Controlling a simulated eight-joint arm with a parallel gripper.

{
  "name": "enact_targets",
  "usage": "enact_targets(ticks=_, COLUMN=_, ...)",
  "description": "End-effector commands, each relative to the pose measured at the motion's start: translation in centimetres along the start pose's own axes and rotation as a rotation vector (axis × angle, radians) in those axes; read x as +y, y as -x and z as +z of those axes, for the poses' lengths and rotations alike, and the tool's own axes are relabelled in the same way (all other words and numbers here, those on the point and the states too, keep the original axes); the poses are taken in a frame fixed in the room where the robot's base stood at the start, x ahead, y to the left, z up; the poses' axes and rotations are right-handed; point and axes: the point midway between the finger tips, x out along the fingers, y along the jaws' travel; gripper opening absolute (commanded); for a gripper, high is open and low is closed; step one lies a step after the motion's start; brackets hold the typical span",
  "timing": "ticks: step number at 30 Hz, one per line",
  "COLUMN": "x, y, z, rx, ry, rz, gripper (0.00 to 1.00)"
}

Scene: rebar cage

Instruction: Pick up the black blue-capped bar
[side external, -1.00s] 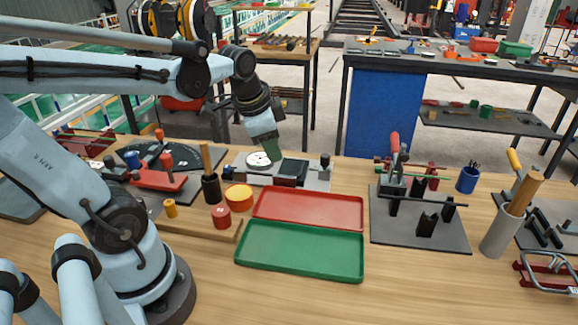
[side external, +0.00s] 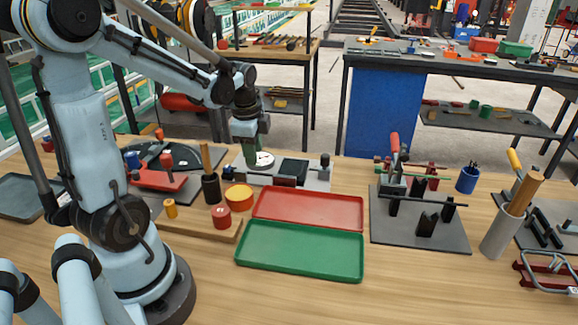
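A dark bar (side external: 440,203) lies across upright black supports on the dark fixture plate (side external: 390,235) at the right. Its cap colour is too small to make out, so I cannot tell if it is the blue-capped one. My gripper (side external: 251,160) points down over the grey plate with a white dial (side external: 262,160), behind the trays and well left of the dark bar. Its fingers look greenish and small, and I cannot tell whether they are open or shut. No bar shows in it.
A red tray (side external: 310,209) and a green tray (side external: 300,251) lie empty in the middle. A grey cup (side external: 499,233) holds a wooden handle. Wood in front is clear.

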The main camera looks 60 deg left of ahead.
Motion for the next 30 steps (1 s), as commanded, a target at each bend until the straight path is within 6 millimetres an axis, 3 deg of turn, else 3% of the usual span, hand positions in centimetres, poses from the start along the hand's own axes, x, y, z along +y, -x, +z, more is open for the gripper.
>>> enact_targets(ticks=8, x=0.0, y=-1.4, z=0.1, rx=0.000, ry=0.001, rz=0.000, gripper=0.38)
enact_targets(ticks=18, x=0.1, y=-5.2, z=0.3, rx=0.000, ry=0.001, rz=-0.001, gripper=0.38)
enact_targets(ticks=30, x=0.2, y=-5.8, z=0.3, rx=0.000, ry=0.001, rz=0.000, gripper=0.35)
